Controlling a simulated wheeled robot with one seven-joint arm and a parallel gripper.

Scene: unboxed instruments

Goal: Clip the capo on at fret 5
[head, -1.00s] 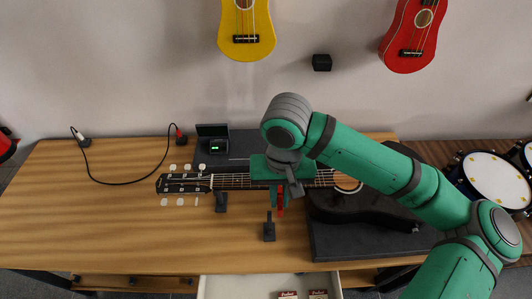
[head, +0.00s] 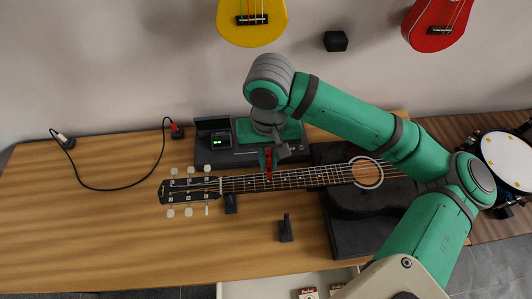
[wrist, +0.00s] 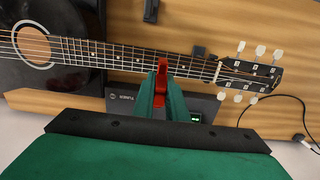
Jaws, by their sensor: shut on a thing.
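The acoustic guitar lies face up, its neck (head: 300,179) running left from the dark body to a headstock (head: 190,189) with pale pegs. My gripper (head: 267,158) is shut on the red capo (head: 269,165), at the neck's far edge. In the wrist view the green fingers (wrist: 161,92) pinch the capo (wrist: 161,78), whose tip reaches the neck's near edge (wrist: 120,57). The capo stands across the line of the strings, partway between nut and soundhole. I cannot tell whether it touches the neck, nor which fret it is at.
A black neck support (head: 231,204) and a small black stand (head: 285,230) are on the wooden table. A dark box with a green display (head: 221,139) sits behind the neck. A cable (head: 110,188) lies left. An open drawer (head: 260,288) is in front.

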